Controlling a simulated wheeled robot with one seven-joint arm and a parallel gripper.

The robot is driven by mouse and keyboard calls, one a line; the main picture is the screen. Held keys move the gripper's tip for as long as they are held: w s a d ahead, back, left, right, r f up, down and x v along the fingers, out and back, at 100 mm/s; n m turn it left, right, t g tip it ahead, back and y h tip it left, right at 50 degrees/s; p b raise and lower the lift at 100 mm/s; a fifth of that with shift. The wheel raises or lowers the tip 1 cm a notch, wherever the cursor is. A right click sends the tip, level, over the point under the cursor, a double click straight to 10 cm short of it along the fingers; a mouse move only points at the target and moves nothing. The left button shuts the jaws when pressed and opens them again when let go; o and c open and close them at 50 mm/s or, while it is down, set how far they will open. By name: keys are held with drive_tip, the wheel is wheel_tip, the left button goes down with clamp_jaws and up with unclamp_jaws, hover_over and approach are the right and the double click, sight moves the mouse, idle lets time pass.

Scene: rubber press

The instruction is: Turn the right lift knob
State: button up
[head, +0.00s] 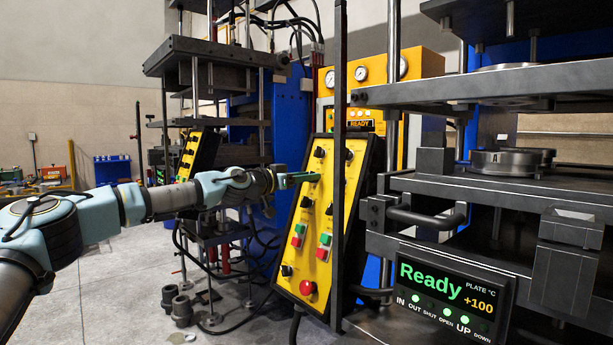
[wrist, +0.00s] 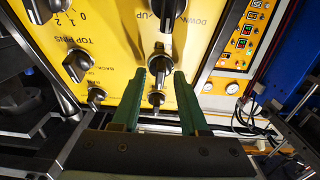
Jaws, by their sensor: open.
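The yellow control panel (head: 313,225) stands tilted in a black frame, with several black knobs and red and green buttons. My gripper (head: 318,177) is at the panel's upper part, its green fingers pointing right. In the wrist view my gripper (wrist: 160,80) is open, one finger on each side of a dark knob (wrist: 159,66); I cannot tell whether they touch it. Another knob (wrist: 167,8) sits above it, beside the UP and DOWN lettering. I cannot tell for sure which knob is the right lift knob.
A dark upright post (head: 339,120) crosses in front of the panel. The press plates (head: 510,187) and a display reading Ready (head: 450,295) are at right. A red round button (head: 307,288) is low on the panel. Another TOP PINS knob (wrist: 78,65) is nearby.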

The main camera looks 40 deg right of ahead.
clamp_jaws()
idle(0.5)
drive_tip(key=shift+s+f+n+t+b, duration=0.1)
drive_tip(key=shift+n+t+b, duration=0.4)
drive_tip(key=shift+n+b, duration=0.65)
drive_tip(key=n+t+b, duration=0.1)
drive_tip(key=n, duration=0.2)
drive_tip(key=shift+r+n+t+y+b, duration=0.1)
drive_tip(key=shift+n+t+y+b, duration=0.35)
drive_tip(key=shift+n, duration=1)
drive_tip(key=shift+r+n+t+y+b, duration=0.1)
drive_tip(key=shift+n+t+y, duration=0.15)
drive_tip(key=shift+n+t, duration=0.8)
drive_tip(key=shift+n+g, duration=0.4)
drive_tip(key=shift+n, duration=0.15)
